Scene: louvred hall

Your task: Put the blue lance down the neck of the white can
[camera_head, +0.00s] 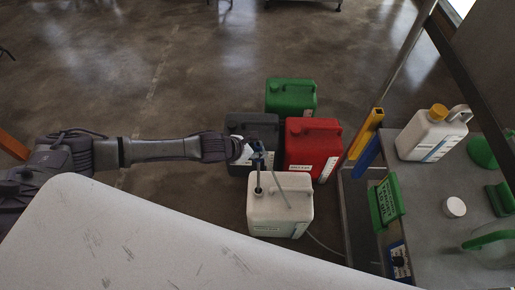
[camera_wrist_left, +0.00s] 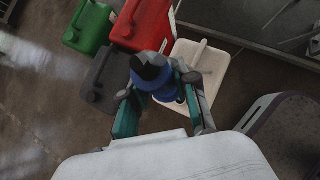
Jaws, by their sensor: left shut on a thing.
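The white can (camera_head: 282,215) stands on the floor in front of the red and grey cans, its dark neck opening at its top left. My left gripper (camera_head: 257,156) is above the can's back left edge, shut on the blue lance (camera_head: 257,166). The lance's thin shaft points down to the neck; whether its tip is inside I cannot tell. In the left wrist view the blue lance head (camera_wrist_left: 160,82) sits between the two fingers of the gripper (camera_wrist_left: 165,98), hiding part of the white can (camera_wrist_left: 208,60). My right gripper is not in view.
A red can (camera_head: 312,145), a dark grey can (camera_head: 240,128) and a green can (camera_head: 291,97) stand close behind. A workbench (camera_head: 428,190) on the right holds a white can with yellow cap (camera_head: 432,137). A thin hose lies across the white can. Open floor lies beyond.

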